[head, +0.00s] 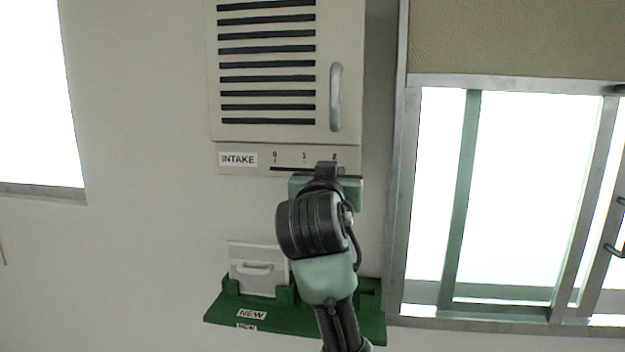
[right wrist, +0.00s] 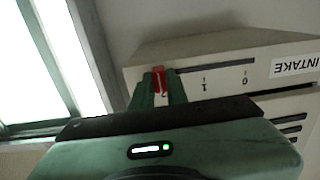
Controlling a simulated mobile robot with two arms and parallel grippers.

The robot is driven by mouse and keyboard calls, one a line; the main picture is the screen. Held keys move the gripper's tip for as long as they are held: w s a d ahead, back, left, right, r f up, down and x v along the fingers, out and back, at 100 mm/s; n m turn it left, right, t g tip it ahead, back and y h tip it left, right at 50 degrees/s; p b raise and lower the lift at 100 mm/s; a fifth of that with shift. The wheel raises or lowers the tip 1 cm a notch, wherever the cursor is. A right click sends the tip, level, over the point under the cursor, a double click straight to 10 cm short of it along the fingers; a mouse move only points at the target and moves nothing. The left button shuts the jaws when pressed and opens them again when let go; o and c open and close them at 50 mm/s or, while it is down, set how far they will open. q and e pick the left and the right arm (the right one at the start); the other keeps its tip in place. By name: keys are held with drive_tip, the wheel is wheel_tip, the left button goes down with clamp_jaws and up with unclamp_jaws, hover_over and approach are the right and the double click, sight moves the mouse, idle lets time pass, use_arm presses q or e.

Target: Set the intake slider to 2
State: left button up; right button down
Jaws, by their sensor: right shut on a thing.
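The INTAKE panel (head: 238,159) is a pale strip under a louvred wall unit, with a dark slot and marks 0, 1 and 2. It shows upside down in the right wrist view (right wrist: 225,80). The slider's red knob (right wrist: 158,79) is at the 2 end of the slot, at or very close to the 2 mark, which is partly hidden. My right gripper (right wrist: 160,88) is shut on the knob. In the head view my right gripper (head: 327,172) covers the knob, below the 2. My left gripper is in neither view.
The louvred unit (head: 213,80) has a vertical handle (head: 336,96) above the panel. Below, a green shelf (head: 285,325) labelled NEW holds a white panel with a handle (head: 258,252). A metal-framed window (head: 398,200) stands to the right.

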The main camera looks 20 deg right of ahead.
drive_tip(key=c, duration=1.4)
unclamp_jaws()
drive_tip(key=shift+s+d, duration=0.1)
drive_tip(key=shift+d, duration=0.05)
drive_tip(key=shift+s, duration=0.15)
drive_tip(key=b+v, duration=0.3)
drive_tip(key=v, duration=0.4)
drive_tip(key=shift+s+a+b, duration=0.2)
drive_tip(key=shift+s+b, duration=0.1)
drive_tip(key=shift+s, duration=0.05)
